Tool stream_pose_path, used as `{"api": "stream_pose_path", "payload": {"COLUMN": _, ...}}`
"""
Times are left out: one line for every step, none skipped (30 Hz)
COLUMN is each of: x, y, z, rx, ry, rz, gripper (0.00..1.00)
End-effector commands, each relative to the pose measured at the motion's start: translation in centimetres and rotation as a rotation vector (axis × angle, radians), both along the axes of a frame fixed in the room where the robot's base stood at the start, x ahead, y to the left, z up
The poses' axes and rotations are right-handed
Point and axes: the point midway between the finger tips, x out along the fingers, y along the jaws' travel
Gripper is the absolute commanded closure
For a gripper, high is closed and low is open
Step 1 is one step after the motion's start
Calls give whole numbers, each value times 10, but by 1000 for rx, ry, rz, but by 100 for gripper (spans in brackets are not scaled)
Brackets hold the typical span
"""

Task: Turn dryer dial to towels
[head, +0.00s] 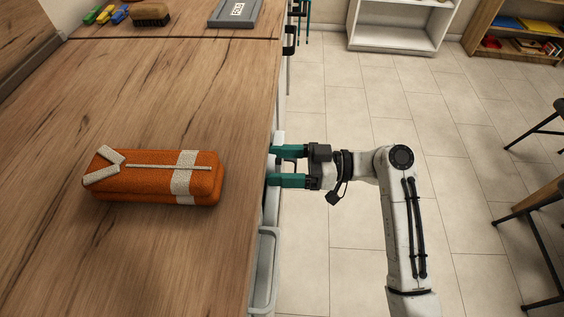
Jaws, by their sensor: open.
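My gripper (288,166) is at the front edge of the wooden countertop, at the middle of the head view. Its two teal fingers are apart and point left toward the front below the counter. The fingertips are partly hidden by the counter's edge. I see nothing held between them. A white appliance front (279,140) shows as a thin strip beside the fingers; I cannot tell if it is the dryer. No dial or towels marking is visible from this angle.
An orange pouch (150,178) with pale bands lies on the countertop (190,95). A brush (150,14), coloured markers (104,14) and a grey flat item (234,12) are at the back. A white shelf (400,28) and stools (545,240) stand across the open tiled floor (470,140).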

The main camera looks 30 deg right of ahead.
Motion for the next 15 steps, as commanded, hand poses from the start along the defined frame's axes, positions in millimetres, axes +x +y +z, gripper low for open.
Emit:
{"api": "stream_pose_path", "payload": {"x": 1, "y": 1, "z": 0, "rx": 0, "ry": 0, "rz": 0, "gripper": 23}}
{"api": "stream_pose_path", "payload": {"x": 1, "y": 1, "z": 0, "rx": 0, "ry": 0, "rz": 0, "gripper": 23}}
{"api": "stream_pose_path", "payload": {"x": 1, "y": 1, "z": 0, "rx": 0, "ry": 0, "rz": 0, "gripper": 23}}
{"api": "stream_pose_path", "payload": {"x": 1, "y": 1, "z": 0, "rx": 0, "ry": 0, "rz": 0, "gripper": 23}}
{"api": "stream_pose_path", "payload": {"x": 1, "y": 1, "z": 0, "rx": 0, "ry": 0, "rz": 0, "gripper": 23}}
{"api": "stream_pose_path", "payload": {"x": 1, "y": 1, "z": 0, "rx": 0, "ry": 0, "rz": 0, "gripper": 23}}
{"api": "stream_pose_path", "payload": {"x": 1, "y": 1, "z": 0, "rx": 0, "ry": 0, "rz": 0, "gripper": 23}}
{"api": "stream_pose_path", "payload": {"x": 1, "y": 1, "z": 0, "rx": 0, "ry": 0, "rz": 0, "gripper": 23}}
{"api": "stream_pose_path", "payload": {"x": 1, "y": 1, "z": 0, "rx": 0, "ry": 0, "rz": 0, "gripper": 27}}
{"api": "stream_pose_path", "payload": {"x": 1, "y": 1, "z": 0, "rx": 0, "ry": 0, "rz": 0, "gripper": 30}}
{"api": "stream_pose_path", "payload": {"x": 1, "y": 1, "z": 0, "rx": 0, "ry": 0, "rz": 0, "gripper": 33}}
{"api": "stream_pose_path", "payload": {"x": 1, "y": 1, "z": 0, "rx": 0, "ry": 0, "rz": 0, "gripper": 37}}
{"api": "stream_pose_path", "payload": {"x": 1, "y": 1, "z": 0, "rx": 0, "ry": 0, "rz": 0, "gripper": 40}}
{"api": "stream_pose_path", "payload": {"x": 1, "y": 1, "z": 0, "rx": 0, "ry": 0, "rz": 0, "gripper": 43}}
{"api": "stream_pose_path", "payload": {"x": 1, "y": 1, "z": 0, "rx": 0, "ry": 0, "rz": 0, "gripper": 46}}
